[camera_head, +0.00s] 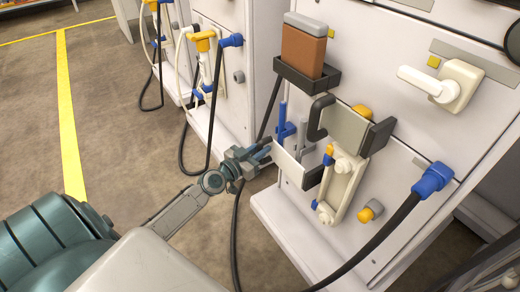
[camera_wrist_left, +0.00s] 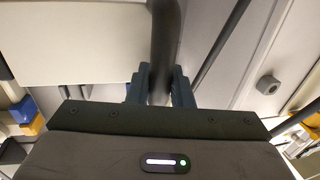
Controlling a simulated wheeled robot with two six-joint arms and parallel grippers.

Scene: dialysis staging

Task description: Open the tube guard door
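A pale door panel (camera_head: 289,167) with a dark edge on its right stands out from the front of the near white machine, low on its left side. I take it to be the tube guard door; it also shows in the left wrist view (camera_wrist_left: 75,45). My left gripper (camera_head: 266,150) is at the panel's outer left side. In the left wrist view a dark upright handle bar (camera_wrist_left: 165,40) passes between the gripper's blue fingers (camera_wrist_left: 161,85), which are close on both its sides. How the handle joins the panel is hidden. My right gripper is out of view.
Above the panel are a grey plate (camera_head: 346,128) with a dark C-shaped handle and a holder (camera_head: 307,78) with a brown container. A white tube unit (camera_head: 340,187) and a blue connector (camera_head: 433,180) with a black hose are to the right. Open floor (camera_head: 125,110) lies left.

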